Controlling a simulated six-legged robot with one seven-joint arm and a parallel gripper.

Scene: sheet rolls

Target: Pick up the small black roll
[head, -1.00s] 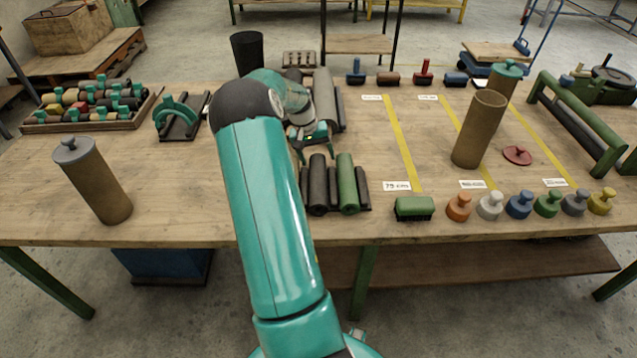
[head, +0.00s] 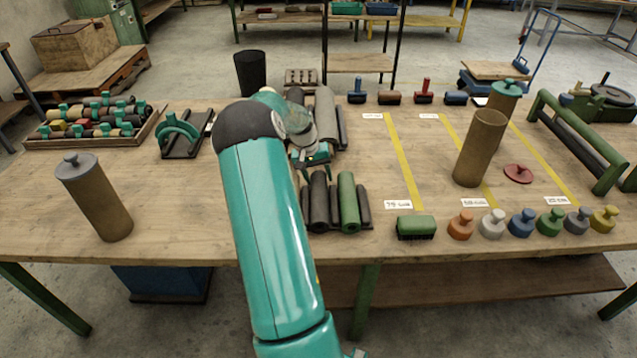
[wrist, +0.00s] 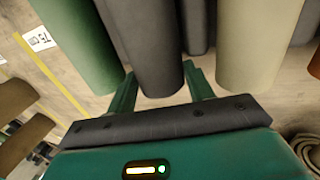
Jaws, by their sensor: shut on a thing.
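The small black roll (wrist: 145,45) lies between my fingertips in the wrist view, beside a green roll (wrist: 82,45). My gripper (wrist: 160,88) is shut on its near end. A pale roll (wrist: 258,45) and another dark roll (wrist: 197,25) lie to its right. In the head view my gripper (head: 312,160) is at the far end of a row of rolls on the table, with the green roll (head: 348,203) among them. The dark rolls (head: 319,203) there look alike, and my arm hides part of the gripper, so the grip is not clear there.
More rolls (head: 326,115) lie just behind my gripper. A green brush (head: 416,227) and several coloured knobs (head: 521,222) line the front right edge. A brown tube (head: 480,148) stands at right, a lidded one (head: 95,195) at left. The table's middle left is clear.

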